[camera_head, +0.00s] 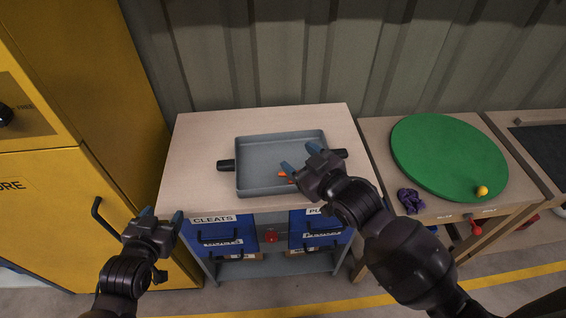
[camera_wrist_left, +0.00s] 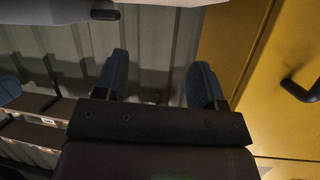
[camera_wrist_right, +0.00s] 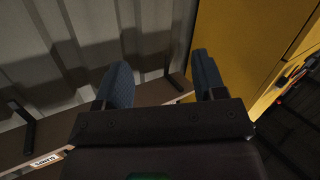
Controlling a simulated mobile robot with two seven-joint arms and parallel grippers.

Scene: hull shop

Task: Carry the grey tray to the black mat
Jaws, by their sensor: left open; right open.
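The grey tray (camera_head: 257,149) lies flat on the pale top of a drawer bench. It has a black handle at each side and holds small orange things (camera_head: 281,174), partly hidden by my right gripper. My right gripper (camera_head: 300,157) is open over the tray's right part; I cannot tell its height above it. My left gripper (camera_head: 161,214) is open and empty, left of the bench's front corner and apart from the tray. Both show open fingers in the left wrist view (camera_wrist_left: 160,75) and right wrist view (camera_wrist_right: 160,80). A black mat (camera_head: 545,145) shows partly at the far right edge.
The bench (camera_head: 200,137) has blue labelled drawers. To its right a second table (camera_head: 380,135) bears a green disc (camera_head: 445,150), a yellow ball (camera_head: 481,191) and a purple crumpled thing (camera_head: 410,200). A yellow cabinet (camera_head: 60,190) stands left. A corrugated wall (camera_head: 290,60) closes the back.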

